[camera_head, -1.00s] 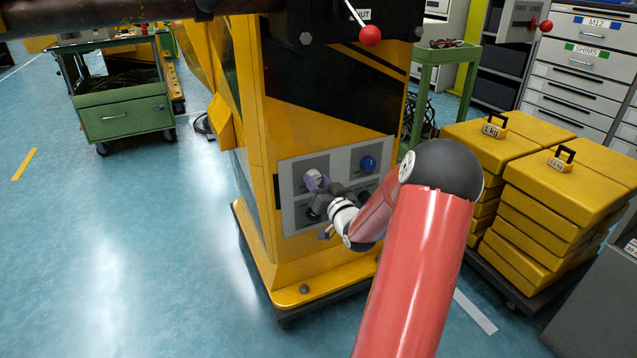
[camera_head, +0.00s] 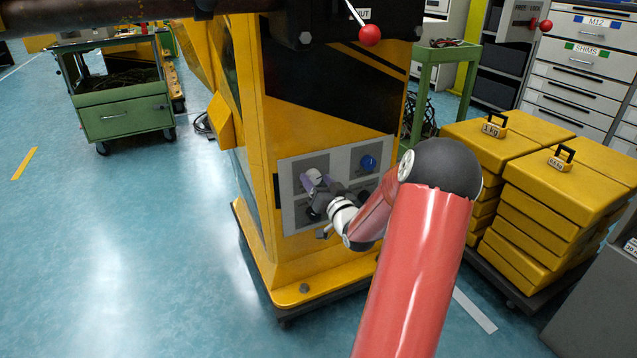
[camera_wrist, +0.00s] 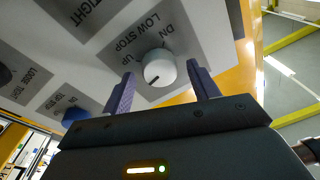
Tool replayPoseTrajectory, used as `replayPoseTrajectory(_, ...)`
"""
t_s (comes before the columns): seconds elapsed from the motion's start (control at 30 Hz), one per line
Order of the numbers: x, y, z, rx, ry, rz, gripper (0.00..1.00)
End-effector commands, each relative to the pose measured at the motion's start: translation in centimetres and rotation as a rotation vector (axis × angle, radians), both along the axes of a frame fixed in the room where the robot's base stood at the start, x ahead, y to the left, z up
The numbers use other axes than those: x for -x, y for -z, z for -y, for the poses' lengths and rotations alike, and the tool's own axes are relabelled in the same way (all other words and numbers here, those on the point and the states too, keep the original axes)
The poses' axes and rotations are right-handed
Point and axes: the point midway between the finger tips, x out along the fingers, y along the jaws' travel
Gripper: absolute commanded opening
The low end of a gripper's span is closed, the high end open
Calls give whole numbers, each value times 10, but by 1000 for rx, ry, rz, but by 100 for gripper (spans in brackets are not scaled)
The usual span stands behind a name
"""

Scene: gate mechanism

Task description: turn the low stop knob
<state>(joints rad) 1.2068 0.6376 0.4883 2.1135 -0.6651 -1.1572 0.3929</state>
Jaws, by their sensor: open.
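The low stop knob is a white round knob (camera_wrist: 159,68) with a dark pointer mark, on a grey label reading "LOW STOP" with "UP" and "DN" in the wrist view. My gripper (camera_wrist: 162,88) is open, with one purple finger on each side of the knob. Both fingers look apart from it, with a gap on each side. In the head view the white knob (camera_head: 314,175) shows at the upper left of the grey panel (camera_head: 345,160), and my gripper (camera_head: 308,184) is at it. My wrist hides the lower part of the panel.
A blue knob (camera_head: 368,162) sits to the right on the same panel; it also shows in the wrist view (camera_wrist: 76,115). The panel is on a yellow machine column (camera_head: 300,260). Stacked yellow weights (camera_head: 560,200) stand right of my arm.

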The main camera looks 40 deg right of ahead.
Motion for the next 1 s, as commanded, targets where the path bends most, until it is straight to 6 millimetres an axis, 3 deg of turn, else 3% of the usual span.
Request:
replayPoseTrajectory(0.23,8,1,-1,1,1,-1,60)
replayPoseTrajectory(0.63,68,8,-14,-1,2,-2,60)
replayPoseTrajectory(1.0,76,9,-16,0,0,0,60)
